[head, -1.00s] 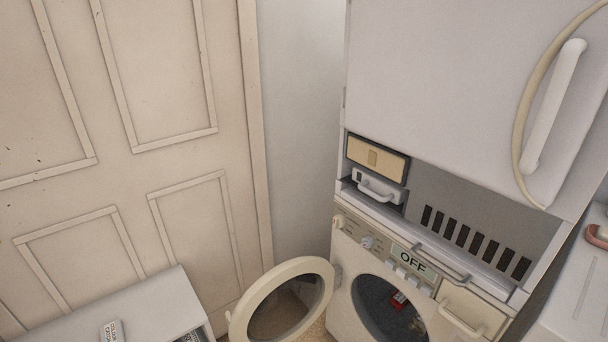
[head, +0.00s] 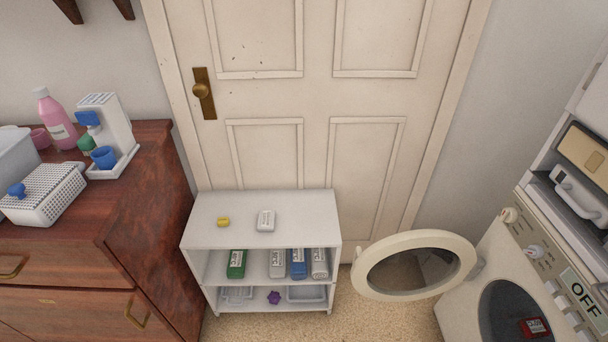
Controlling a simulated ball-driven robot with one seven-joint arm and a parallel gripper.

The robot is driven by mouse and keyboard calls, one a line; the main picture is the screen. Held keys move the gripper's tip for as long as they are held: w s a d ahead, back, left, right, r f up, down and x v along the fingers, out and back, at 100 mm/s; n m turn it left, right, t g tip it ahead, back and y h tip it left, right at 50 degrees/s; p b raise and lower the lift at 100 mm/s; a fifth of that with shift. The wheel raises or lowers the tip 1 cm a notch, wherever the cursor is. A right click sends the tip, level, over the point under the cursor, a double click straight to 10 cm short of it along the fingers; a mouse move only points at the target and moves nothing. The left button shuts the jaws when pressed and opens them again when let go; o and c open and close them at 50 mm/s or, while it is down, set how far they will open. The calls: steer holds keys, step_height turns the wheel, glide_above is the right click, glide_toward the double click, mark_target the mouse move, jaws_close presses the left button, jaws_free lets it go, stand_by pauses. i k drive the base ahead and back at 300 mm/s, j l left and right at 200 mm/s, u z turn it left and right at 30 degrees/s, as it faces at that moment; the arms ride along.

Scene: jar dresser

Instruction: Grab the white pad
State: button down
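A small white block with dark print (head: 266,220), which looks like the white pad, lies on top of the low white shelf (head: 310,205) in front of the door. A small yellow object (head: 223,222) lies to its left on the same top, apart from it. My gripper is not in view.
The shelf's middle level holds a green item (head: 236,264), a blue item (head: 298,263) and some white ones. A wooden dresser (head: 150,200) with bottles and a basket stands at left. The washer's open round door (head: 450,240) juts out at right. Carpet (head: 370,322) shows in front.

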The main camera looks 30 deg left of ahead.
mark_target(266, 222)
steer(key=u, duration=1.15)
